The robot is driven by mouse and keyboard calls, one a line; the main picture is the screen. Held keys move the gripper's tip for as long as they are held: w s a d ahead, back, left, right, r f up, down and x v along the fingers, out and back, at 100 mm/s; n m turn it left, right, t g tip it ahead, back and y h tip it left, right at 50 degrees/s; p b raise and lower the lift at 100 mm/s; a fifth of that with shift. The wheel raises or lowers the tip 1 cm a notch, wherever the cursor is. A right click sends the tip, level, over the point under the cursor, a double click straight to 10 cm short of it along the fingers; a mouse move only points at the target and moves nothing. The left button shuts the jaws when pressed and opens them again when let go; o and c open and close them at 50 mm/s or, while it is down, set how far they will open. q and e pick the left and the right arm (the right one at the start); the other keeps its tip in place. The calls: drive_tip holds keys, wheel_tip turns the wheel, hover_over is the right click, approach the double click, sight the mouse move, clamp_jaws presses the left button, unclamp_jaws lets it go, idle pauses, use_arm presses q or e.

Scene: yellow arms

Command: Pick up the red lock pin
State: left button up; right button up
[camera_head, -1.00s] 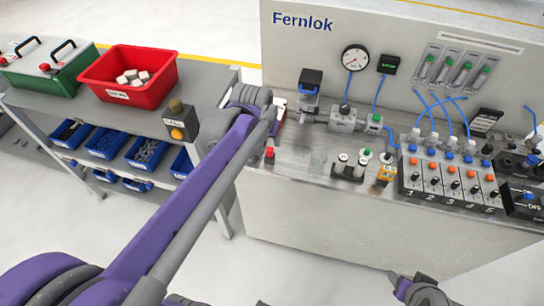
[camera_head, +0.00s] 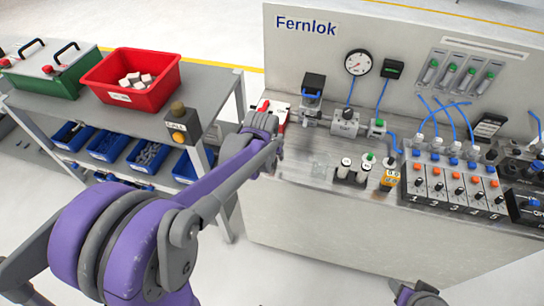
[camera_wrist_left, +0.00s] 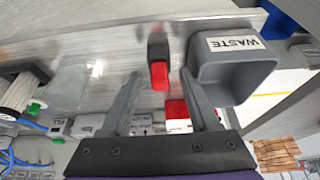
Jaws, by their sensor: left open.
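The red lock pin (camera_wrist_left: 159,75) shows in the left wrist view as a small red end on a dark grey body, beside the bench edge. My left gripper (camera_wrist_left: 161,82) is open, and its two grey fingers point toward the pin, one on each side in the picture. I cannot tell how far the fingertips are from it. In the head view my left arm reaches over the bench's left end and hides the pin. A purple and grey part of my right arm (camera_head: 420,296) shows at the bottom edge; its fingers cannot be made out.
A grey bin labelled WASTE (camera_wrist_left: 232,62) stands close to one finger. The bench (camera_head: 300,160) also holds a block with white and green pegs (camera_head: 354,170), valves and switches.

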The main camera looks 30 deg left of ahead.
use_arm(q)
clamp_jaws()
drive_tip(key=shift+r, duration=0.2)
wheel_tip(320, 180, up, 10)
drive_tip(key=shift+f+p, duration=0.15)
drive_tip(key=shift+p, duration=0.2)
idle(0.4)
